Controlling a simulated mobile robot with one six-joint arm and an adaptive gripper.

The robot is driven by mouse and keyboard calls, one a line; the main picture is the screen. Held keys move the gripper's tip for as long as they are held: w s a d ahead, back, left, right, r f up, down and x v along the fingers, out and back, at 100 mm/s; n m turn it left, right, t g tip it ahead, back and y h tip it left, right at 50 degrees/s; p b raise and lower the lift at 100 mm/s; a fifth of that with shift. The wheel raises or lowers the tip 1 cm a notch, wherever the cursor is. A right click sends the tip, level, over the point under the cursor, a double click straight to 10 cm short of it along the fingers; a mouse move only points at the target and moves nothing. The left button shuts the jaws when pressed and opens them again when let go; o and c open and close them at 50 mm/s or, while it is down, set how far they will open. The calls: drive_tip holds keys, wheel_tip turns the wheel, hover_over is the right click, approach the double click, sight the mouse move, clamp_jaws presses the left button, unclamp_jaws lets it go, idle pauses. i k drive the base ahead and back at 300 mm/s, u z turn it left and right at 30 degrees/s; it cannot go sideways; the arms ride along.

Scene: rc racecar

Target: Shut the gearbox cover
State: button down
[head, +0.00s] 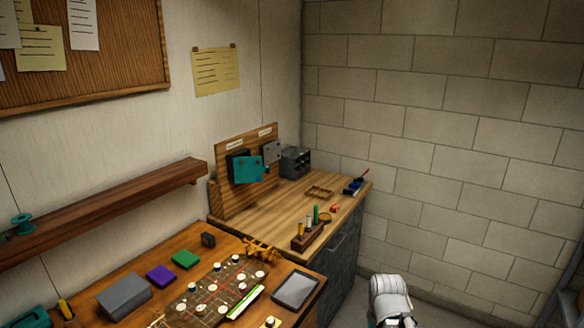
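A teal panel (249,170), which looks like the gearbox cover, is at a dark box (233,160) on an upright wooden board (222,190). The panel seems to stand out from the box at an angle, but the small view does not show clearly how far it is open. A small teal knob or tab shows at its right side. My gripper is not in view. A white rounded part of my arm (390,297) shows at the bottom, to the right of the benches and well apart from the panel.
A grey plate (271,151) is on the same board, with a dark drawer box (295,162) beside it. The bench top before the board is mostly clear.

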sight(247, 173)
drive_tip(key=z, duration=0.3)
drive_tip(key=i, duration=1.15)
drive_tip(key=u, duration=0.1)
